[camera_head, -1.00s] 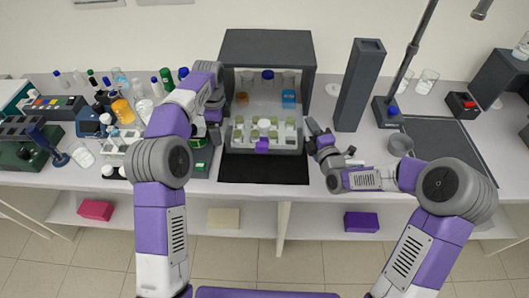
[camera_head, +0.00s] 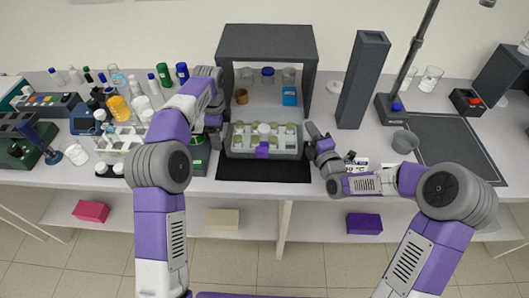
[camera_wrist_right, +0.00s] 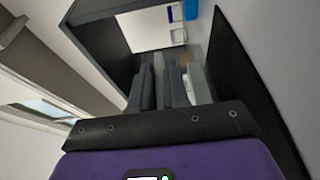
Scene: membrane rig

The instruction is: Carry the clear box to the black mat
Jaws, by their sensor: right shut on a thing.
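The clear box (camera_head: 241,152) holds several jars with pale green and white lids and has a purple tab on its front. It sits in front of the grey open-fronted cabinet, at the back part of the black mat (camera_head: 263,171); I cannot tell whether it touches the mat. My right gripper (camera_head: 309,138) is shut on the box's right end. In the right wrist view, its fingers (camera_wrist_right: 165,88) close on a greyish edge, with the mat (camera_wrist_right: 250,90) beside them. My left gripper (camera_head: 220,133) is at the box's left end, its fingers mostly hidden.
The grey cabinet (camera_head: 266,38) holds an amber jar, a blue-capped jar and a blue item. A dark tower (camera_head: 362,80) and a metal cup (camera_head: 404,141) stand to the right. Bottles and racks crowd the left. Another dark mat (camera_head: 455,140) is bare at the right.

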